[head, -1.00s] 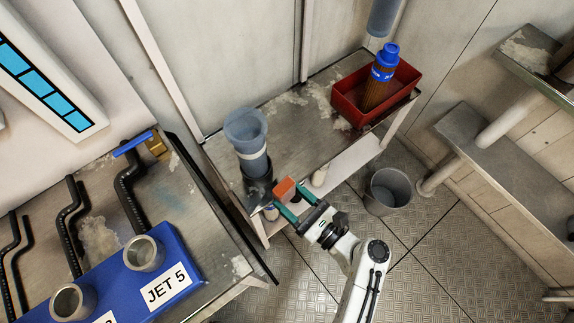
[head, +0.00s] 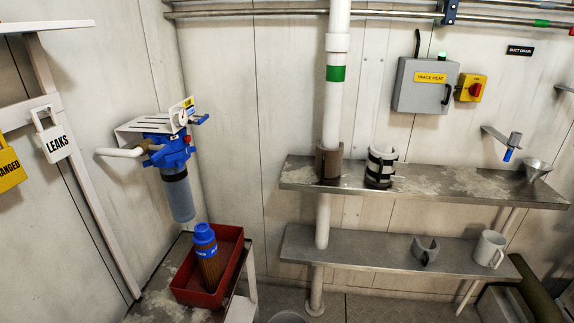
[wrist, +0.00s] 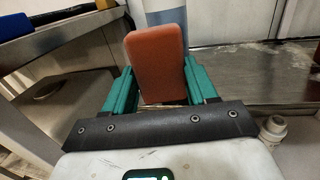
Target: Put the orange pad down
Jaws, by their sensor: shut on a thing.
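The orange pad (wrist: 156,62) is a rounded block standing upright between the green fingers of my gripper (wrist: 155,85) in the wrist view. My gripper is shut on it. Behind the pad, a pale blue cylinder (wrist: 168,12) shows in part, and a metal tabletop (wrist: 262,85) extends to the right. The pad appears in front of the table's near edge; I cannot tell its exact height. Neither the pad nor my gripper shows in the current head view.
In the head view, a red tray (head: 236,262) holds a blue-capped brown cartridge (head: 207,258) at lower left. Two metal shelves (head: 480,181) stand to the right, carrying a striped sleeve (head: 380,167) and a white mug (head: 489,248). A white bottle (wrist: 273,130) stands lower right in the wrist view.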

